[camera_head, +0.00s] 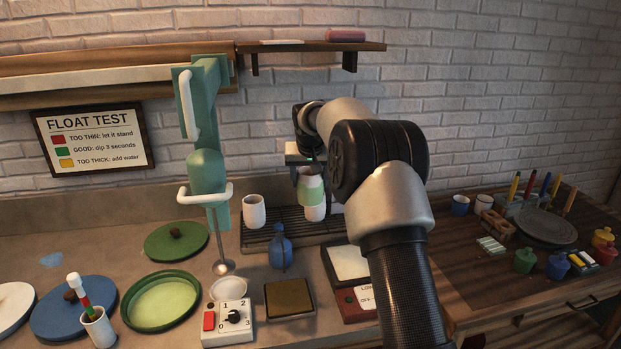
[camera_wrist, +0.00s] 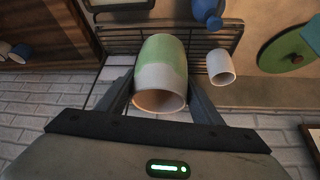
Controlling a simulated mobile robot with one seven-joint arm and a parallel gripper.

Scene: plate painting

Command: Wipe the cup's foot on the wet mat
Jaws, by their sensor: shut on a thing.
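My gripper (camera_head: 307,168) is shut on a cup (camera_head: 311,190) with a pale upper part and a green glazed band below, held over the slatted rack at the back of the counter. In the wrist view the cup (camera_wrist: 160,75) sits between the two fingers, its open rim facing the camera and its foot pointing away, out of sight. A white piece (camera_head: 316,213) shows just under the cup; I cannot tell whether it is a separate cup. A square olive-brown pad in a dark frame (camera_head: 290,299), seemingly the wet mat, lies at the front of the counter.
A white cup (camera_head: 254,211) stands on the rack (camera_head: 287,240). A blue bottle (camera_head: 281,250) stands between rack and pad. A mixer (camera_head: 207,170), a switch box (camera_head: 228,322) and a white-topped plate (camera_head: 349,262) are nearby. A green basin (camera_head: 160,300) lies left.

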